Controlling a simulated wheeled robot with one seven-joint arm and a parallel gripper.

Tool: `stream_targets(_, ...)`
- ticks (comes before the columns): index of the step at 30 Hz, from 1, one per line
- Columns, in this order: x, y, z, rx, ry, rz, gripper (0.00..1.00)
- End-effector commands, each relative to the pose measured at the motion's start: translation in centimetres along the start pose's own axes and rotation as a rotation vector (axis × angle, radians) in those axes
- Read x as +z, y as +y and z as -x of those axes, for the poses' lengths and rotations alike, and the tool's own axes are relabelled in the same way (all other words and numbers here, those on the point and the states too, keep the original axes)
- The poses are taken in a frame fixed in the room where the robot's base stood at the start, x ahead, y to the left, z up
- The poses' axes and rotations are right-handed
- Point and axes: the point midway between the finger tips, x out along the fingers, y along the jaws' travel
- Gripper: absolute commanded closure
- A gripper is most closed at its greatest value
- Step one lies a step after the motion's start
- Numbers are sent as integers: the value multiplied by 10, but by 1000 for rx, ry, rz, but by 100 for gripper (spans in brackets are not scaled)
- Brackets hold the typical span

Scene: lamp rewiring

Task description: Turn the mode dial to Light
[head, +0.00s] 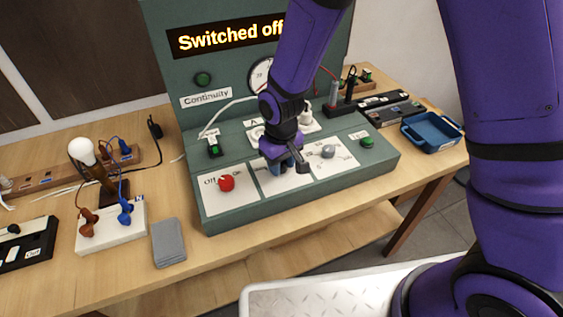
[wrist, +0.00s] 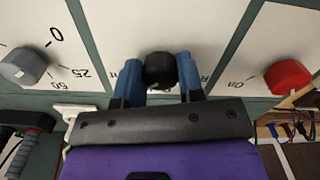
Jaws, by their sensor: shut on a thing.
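The black mode dial (wrist: 160,70) sits on the middle white plate of the green test panel (head: 225,218). My gripper (wrist: 160,80) has its two blue fingers on either side of the dial and is shut on it. In the head view my gripper (head: 285,165) comes down onto the middle plate and hides the dial. The dial's labels are mostly covered by the fingers, so its setting cannot be read. The display (head: 228,35) reads "Switched off".
A red on/off dial (head: 227,183) and a grey dial (head: 328,151) flank the middle plate. A grey slab (head: 168,243) lies in front, and a blue tray (head: 432,130) is at the right.

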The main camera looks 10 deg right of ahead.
Motion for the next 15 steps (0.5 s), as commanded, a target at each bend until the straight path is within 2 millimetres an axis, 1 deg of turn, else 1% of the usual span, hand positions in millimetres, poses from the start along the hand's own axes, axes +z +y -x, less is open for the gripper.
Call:
stream_targets(6,-1,0,1,0,3,-112,88)
stream_targets(15,-1,-1,1,-1,3,-179,88)
